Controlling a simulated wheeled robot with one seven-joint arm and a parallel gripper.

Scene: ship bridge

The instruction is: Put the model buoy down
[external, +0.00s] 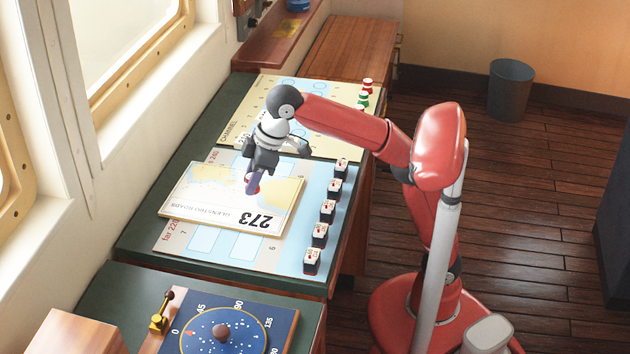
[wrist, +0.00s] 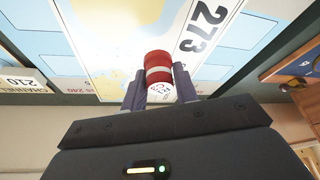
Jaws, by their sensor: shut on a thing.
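The model buoy (wrist: 158,66) is red with a pale band and a white lettered end, seen in the wrist view. My gripper (wrist: 158,84) is shut on it, one finger on each side. In the external view my gripper (external: 252,182) points down over the cream chart board (external: 190,212) marked 273. Only a small red part of the buoy shows there, between the fingers. I cannot tell whether the buoy touches the board. The 273 board lies on top of a pale blue mat (external: 315,205) on the dark green table.
Several black-and-white blocks (external: 328,211) stand in a row along the mat's right side. A CHANNEL mat (external: 325,145) lies behind, with red and green buoys (external: 365,93) at its far right. A round blue dial (external: 225,331) and brass lever (external: 160,318) are in front.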

